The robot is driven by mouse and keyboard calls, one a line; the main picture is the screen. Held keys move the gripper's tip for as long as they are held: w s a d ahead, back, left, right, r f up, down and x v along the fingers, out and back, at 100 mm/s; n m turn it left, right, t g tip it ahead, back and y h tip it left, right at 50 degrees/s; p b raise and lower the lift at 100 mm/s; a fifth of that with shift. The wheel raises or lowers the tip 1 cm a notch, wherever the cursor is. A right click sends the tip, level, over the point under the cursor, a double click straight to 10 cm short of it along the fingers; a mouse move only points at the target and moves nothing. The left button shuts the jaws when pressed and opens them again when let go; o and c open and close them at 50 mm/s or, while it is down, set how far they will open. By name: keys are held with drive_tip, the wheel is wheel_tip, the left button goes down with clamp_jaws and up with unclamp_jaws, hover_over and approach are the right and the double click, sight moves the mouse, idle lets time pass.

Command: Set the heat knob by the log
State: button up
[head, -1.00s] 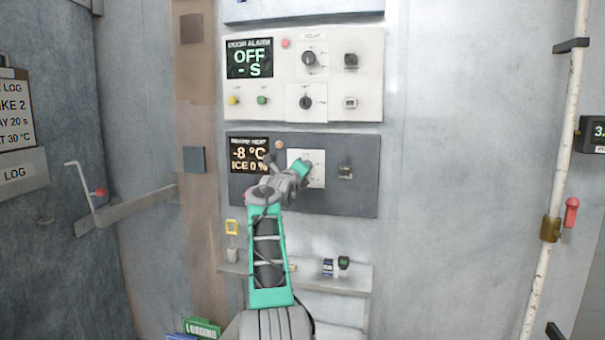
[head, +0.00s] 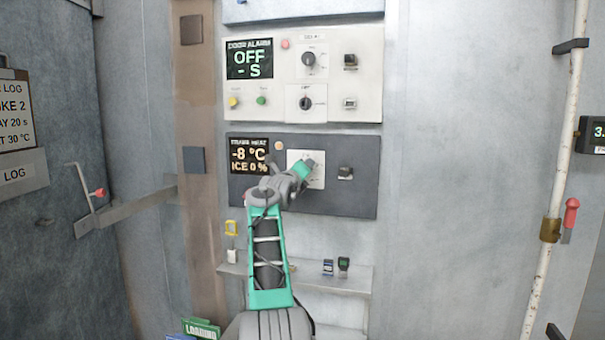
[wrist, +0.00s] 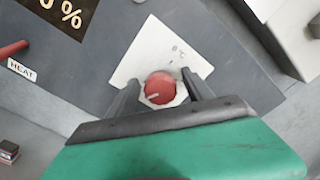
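The red heat knob (wrist: 160,88) sits on a white plate in the wrist view, with a pale pointer mark on its face. My gripper (wrist: 161,78) has one finger on each side of the knob, with a narrow gap showing, so it looks open around it. In the head view my gripper (head: 309,165) covers the knob in front of the white plate (head: 318,180). The heat display (head: 249,155) reads -8 °C and ICE 0 %. The log sheet (head: 14,115) at the left edge is partly cut off; its last line ends in "AT 30 °C".
The dark heat panel also carries a small switch (head: 345,172). Above it is the white door alarm panel (head: 330,75) with knobs and buttons, its display reading OFF. A shelf (head: 350,278) with small items lies below. A pipe (head: 560,150) stands at right.

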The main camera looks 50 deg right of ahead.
drive_tip(key=b+v, duration=0.5)
drive_tip(key=v, duration=0.2)
drive_tip(key=shift+a, duration=0.35)
drive_tip(key=shift+s, duration=0.2)
drive_tip(key=w+a+f+n+t+y+p, duration=0.1)
drive_tip(key=w+a+f+n+y, duration=0.15)
drive_tip(key=a+n, duration=0.35)
drive_tip(key=w+a+f+n+t+y+p, duration=0.1)
drive_tip(key=w+a+f+n+y, duration=0.2)
drive_tip(key=a, duration=0.5)
drive_tip(key=w+a+f+n+t+y+p, duration=0.1)
drive_tip(key=w+a+f+n+y, duration=0.1)
drive_tip(key=a+f+n, duration=0.4)
drive_tip(key=s+a+f+n+g+y+p, duration=0.1)
drive_tip(key=s+a+f+n+y, duration=0.15)
drive_tip(key=a, duration=0.45)
drive_tip(key=s+a+f+n+y, duration=0.1)
drive_tip(key=a+f+n, duration=0.25)
drive_tip(key=a, duration=0.35)
drive_tip(key=s+a+f+n+g+y+p, duration=0.1)
drive_tip(key=s+a+f+n+g+y, duration=0.1)
drive_tip(key=s+a+f+n, duration=0.7)
drive_tip(key=s+a+f+n+g+y+p, duration=0.2)
drive_tip(key=s+a+f+n+g+y, duration=0.1)
drive_tip(key=s+a+f+n, duration=0.6)
drive_tip(key=s+a, duration=0.4)
drive_tip(key=a, duration=0.1)
drive_tip(key=shift+s+f+n+g+y, duration=0.3)
drive_tip(key=shift+s+g, duration=0.05)
drive_tip(key=shift+g, duration=0.05)
